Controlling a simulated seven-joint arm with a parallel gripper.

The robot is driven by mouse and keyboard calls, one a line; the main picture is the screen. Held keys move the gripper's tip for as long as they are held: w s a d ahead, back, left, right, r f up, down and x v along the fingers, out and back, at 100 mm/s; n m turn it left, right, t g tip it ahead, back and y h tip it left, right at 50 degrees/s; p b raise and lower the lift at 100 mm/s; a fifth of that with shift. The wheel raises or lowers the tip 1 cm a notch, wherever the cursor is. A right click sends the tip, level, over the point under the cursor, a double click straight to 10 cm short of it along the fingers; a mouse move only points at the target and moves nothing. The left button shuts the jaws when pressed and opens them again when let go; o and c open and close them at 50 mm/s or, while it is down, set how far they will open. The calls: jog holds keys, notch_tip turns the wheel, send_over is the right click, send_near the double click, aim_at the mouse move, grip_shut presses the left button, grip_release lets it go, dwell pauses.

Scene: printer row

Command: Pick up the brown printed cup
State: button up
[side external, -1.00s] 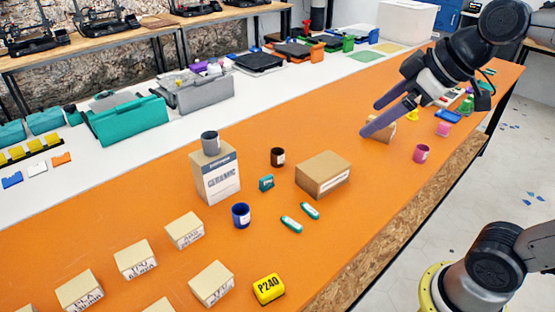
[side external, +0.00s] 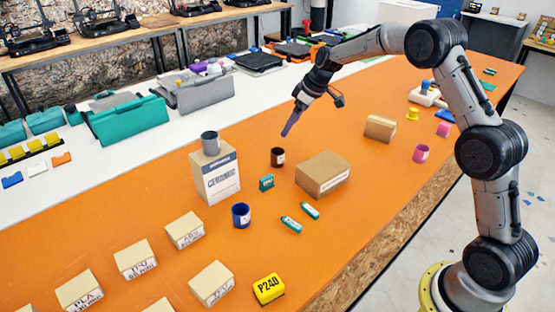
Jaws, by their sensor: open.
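The brown printed cup (side external: 277,157) stands upright on the orange table, dark brown with a light label on its side. It is between the tall ceramic box and the brown cardboard box. My gripper (side external: 286,133) is above the cup and slightly to its right in the picture, pointing down. The fingers line up in this view, so only one shows clearly. My gripper is open, with nothing visible in it, and appears apart from the cup.
A grey cup (side external: 210,143) stands on the ceramic box (side external: 216,178). A cardboard box (side external: 323,174), a small teal item (side external: 266,183) and a blue cup (side external: 241,215) are near the brown cup. A pink cup (side external: 421,153) is at the right. The table behind the brown cup is clear.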

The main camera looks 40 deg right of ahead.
aim_at(278, 152)
jog(key=x, duration=1.4)
jog(key=shift+s+d+f, duration=0.2)
jog(key=shift+d+f, duration=0.05)
jog(key=shift+d, duration=0.1)
jog(key=c, duration=1.4)
jog(key=shift+r, duration=0.1)
